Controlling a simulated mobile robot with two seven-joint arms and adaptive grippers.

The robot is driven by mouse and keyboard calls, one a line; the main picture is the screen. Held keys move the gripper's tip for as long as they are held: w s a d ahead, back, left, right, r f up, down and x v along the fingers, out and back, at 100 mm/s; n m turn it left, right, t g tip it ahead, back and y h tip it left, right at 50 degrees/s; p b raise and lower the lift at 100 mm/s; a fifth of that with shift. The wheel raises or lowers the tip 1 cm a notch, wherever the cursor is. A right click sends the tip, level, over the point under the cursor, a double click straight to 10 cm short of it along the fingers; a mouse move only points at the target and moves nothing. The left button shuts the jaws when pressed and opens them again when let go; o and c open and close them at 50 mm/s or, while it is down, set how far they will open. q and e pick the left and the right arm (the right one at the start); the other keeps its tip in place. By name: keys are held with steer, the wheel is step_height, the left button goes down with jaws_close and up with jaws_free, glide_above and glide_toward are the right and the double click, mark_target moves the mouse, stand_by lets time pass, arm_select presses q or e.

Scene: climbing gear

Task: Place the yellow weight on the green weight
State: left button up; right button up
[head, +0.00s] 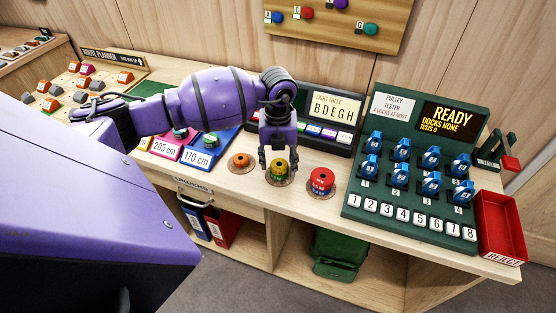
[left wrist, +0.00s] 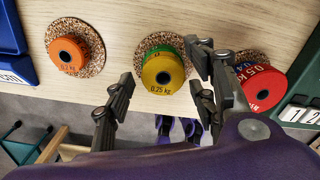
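The yellow weight (head: 278,168), marked 0.25 kg in the left wrist view (left wrist: 163,74), sits on top of the green weight (left wrist: 160,45), which is mostly hidden beneath it. The green weight rests on a round cork coaster (left wrist: 141,50). My left gripper (head: 278,158) points down over this stack in the head view. In the left wrist view its fingers (left wrist: 164,72) are spread on either side of the yellow weight, with a small gap showing at each side. My right gripper is not in view.
An orange weight (head: 242,161) lies on a coaster to the left. A red weight (head: 321,178) sits on a blue one on a coaster to the right. Behind stands a letter display (head: 332,108); further right are the pulley tester (head: 412,205) and a red reject tray (head: 499,222).

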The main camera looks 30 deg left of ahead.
mark_target(278, 164)
arm_select(q)
steer(key=shift+r, duration=0.1)
step_height(278, 164, up, 12)
stand_by(0.5)
steer(key=shift+r, duration=0.1)
